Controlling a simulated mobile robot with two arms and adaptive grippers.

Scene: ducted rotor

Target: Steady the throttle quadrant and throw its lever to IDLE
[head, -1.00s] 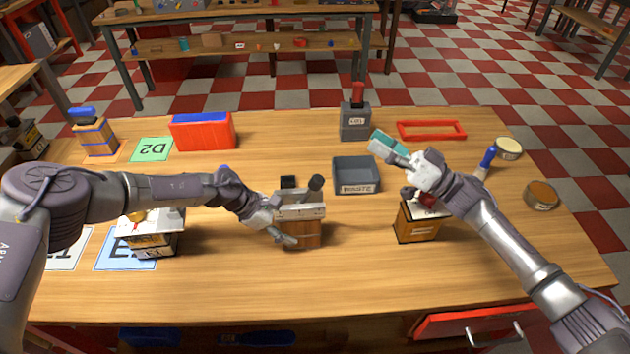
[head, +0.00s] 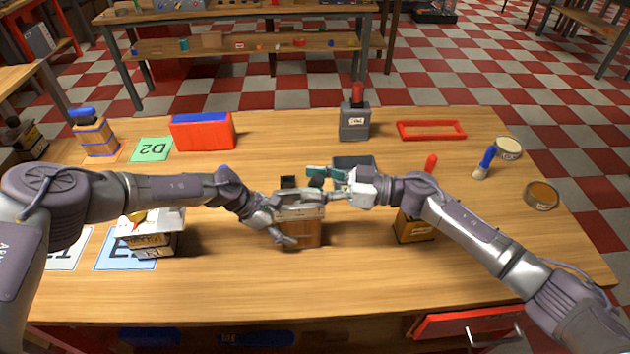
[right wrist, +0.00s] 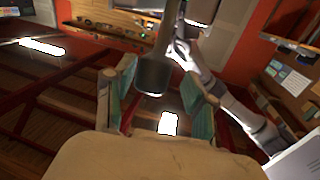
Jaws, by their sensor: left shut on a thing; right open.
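The throttle quadrant (head: 305,234) is a wooden box with a light grey top, standing at the middle front of the table. Its lever has a dark grey knob (head: 316,182), partly covered by my right gripper in the head view. My left gripper (head: 283,222) is shut on the quadrant's left side. My right gripper (head: 322,184) is open at the lever, coming in from the right. In the right wrist view the lever knob (right wrist: 154,76) shows between the two teal fingertips, apart from both. Any IDLE marking is not readable.
A grey waste bin (head: 354,162) stands just behind, partly hidden by my right gripper. A wooden box with a red lever (head: 414,226) is to the right. A grey unit with a red handle (head: 354,122) stands behind.

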